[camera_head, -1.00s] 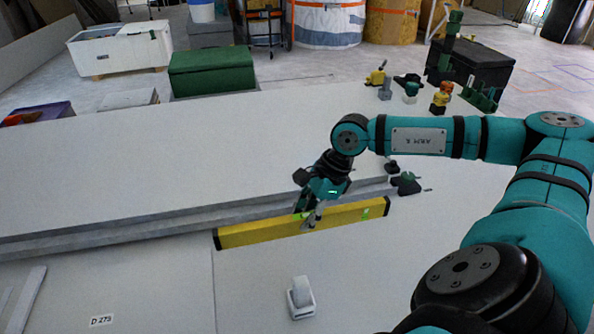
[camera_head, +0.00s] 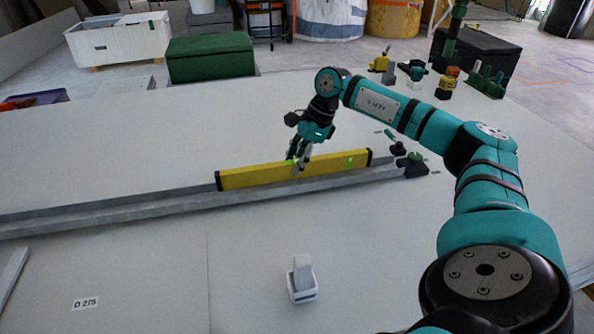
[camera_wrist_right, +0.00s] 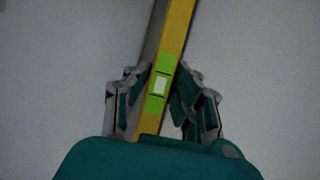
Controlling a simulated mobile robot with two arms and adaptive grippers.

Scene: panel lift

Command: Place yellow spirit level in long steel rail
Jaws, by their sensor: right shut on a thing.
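The yellow spirit level (camera_head: 250,175) with black ends lies lengthwise along the long steel rail (camera_head: 140,208), at its right part. In the head view it overlaps the rail's back edge; I cannot tell whether it rests in the channel. My right gripper (camera_head: 298,166) is shut on the level near its middle, from above. In the right wrist view the level (camera_wrist_right: 178,35) passes between the fingers of the gripper (camera_wrist_right: 163,100), with its green vial window between them. A grey strip of the rail shows beside the level there. My left gripper is not in view.
A small white block in a holder (camera_head: 302,280) stands in front of the rail. Dark clamp-like tools (camera_head: 410,165) lie by the rail's right end. Several tools and a black case (camera_head: 478,58) stand at the back right.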

